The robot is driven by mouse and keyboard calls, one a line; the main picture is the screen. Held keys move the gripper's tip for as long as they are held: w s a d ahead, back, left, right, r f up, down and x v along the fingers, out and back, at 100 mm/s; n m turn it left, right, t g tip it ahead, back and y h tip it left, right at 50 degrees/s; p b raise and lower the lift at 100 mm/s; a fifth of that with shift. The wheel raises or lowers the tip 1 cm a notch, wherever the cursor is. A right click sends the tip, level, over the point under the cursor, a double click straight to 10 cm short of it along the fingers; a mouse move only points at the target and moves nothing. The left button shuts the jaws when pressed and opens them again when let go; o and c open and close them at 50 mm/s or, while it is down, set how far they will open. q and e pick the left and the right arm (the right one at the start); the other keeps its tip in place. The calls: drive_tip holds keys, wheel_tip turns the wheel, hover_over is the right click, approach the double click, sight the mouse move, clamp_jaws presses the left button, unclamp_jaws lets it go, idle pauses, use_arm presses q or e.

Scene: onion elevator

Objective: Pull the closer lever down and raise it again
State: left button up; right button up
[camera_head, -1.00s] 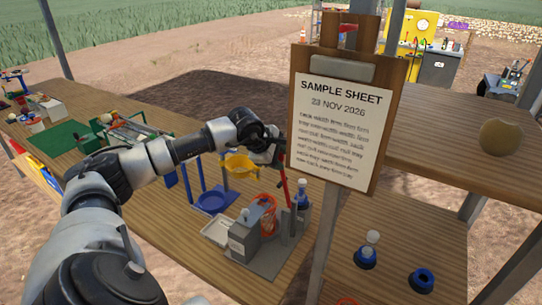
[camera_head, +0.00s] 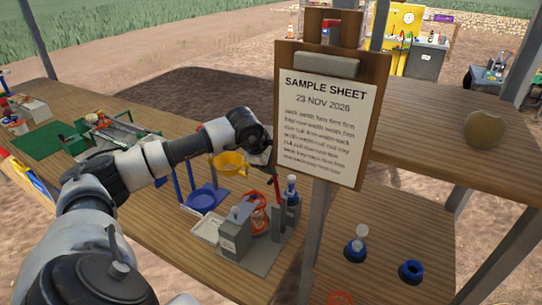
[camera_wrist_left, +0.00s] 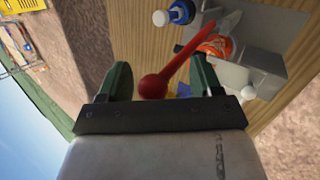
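The red lever (camera_head: 277,190) stands nearly upright on the grey device (camera_head: 265,255) on the wooden table. Its upper end is partly hidden by my left gripper and the sample sheet. My left gripper (camera_head: 268,155) is at the lever's top, its fingers mostly hidden in the head view. In the left wrist view, the lever's round red knob (camera_wrist_left: 153,86) lies between the two green-dark fingers of my left gripper (camera_wrist_left: 160,80). The fingers are apart, with gaps beside the knob. My right gripper is not in view.
A sample sheet board (camera_head: 328,115) on a post stands just right of my left gripper. A blue-based bottle (camera_head: 291,190) stands beside the lever. Orange netting (camera_head: 255,220) sits on the device.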

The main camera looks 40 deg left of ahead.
use_arm(q)
drive_tip(key=shift+s+a+r, duration=0.2)
drive_tip(key=shift+s+r, duration=0.15)
drive_tip(key=shift+r, duration=0.2)
drive_tip(key=b+v, duration=0.3)
drive_tip(key=v, duration=0.6)
drive_tip(key=shift+s+d+r, duration=0.15)
drive_tip(key=shift+s+r, duration=0.05)
drive_tip(key=shift+r, duration=0.05)
drive_tip(key=shift+f, duration=0.1)
